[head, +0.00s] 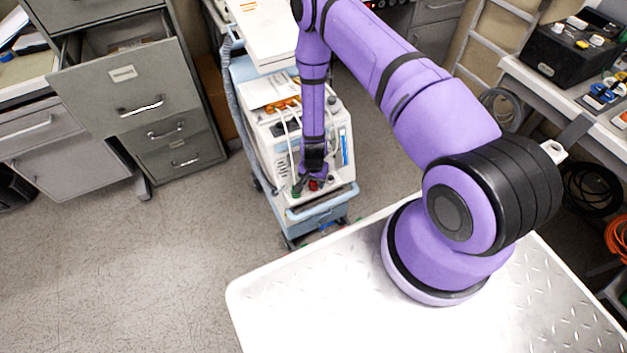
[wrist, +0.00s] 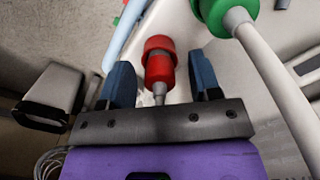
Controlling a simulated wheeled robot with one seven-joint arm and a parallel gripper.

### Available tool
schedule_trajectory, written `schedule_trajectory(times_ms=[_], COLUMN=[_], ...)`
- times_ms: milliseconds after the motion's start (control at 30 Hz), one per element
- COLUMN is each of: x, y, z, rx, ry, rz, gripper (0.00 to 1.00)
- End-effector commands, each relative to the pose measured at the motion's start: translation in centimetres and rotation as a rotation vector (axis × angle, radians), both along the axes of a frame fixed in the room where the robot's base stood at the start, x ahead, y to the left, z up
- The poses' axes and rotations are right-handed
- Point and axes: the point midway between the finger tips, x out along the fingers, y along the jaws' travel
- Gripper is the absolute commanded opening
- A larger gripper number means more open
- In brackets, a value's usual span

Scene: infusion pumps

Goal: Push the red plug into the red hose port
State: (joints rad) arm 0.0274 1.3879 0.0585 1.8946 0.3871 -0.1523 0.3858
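The red plug (wrist: 160,68) shows in the wrist view, with a grey stem pointing toward my gripper (wrist: 161,85). My gripper's two blue fingers stand on either side of it, with a visible gap on each side, so it is open around the plug without gripping it. A wider red ring sits at the plug's far end; I cannot tell whether this is the red hose port or part of the plug, or how deep the plug sits. In the head view my gripper (head: 308,178) points down at the front of the pump cart, with red (head: 314,185) beside it.
A green connector (wrist: 225,14) with a pale hose is close to the right finger in the wrist view. The pump machine (head: 275,150) stands on a wheeled cart with a blue handle (head: 322,207). An open drawer cabinet (head: 125,85) stands at left. Floor between is clear.

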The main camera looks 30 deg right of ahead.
Motion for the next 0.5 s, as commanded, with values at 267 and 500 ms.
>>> schedule_trajectory(times_ms=[267, 500], x=[0.0, 0.1], y=[0.0, 0.0], z=[0.7, 4.4], rx=[0.000, -0.001], ry=[0.000, -0.002], rz=[0.000, 0.001], gripper=[0.57, 0.57])
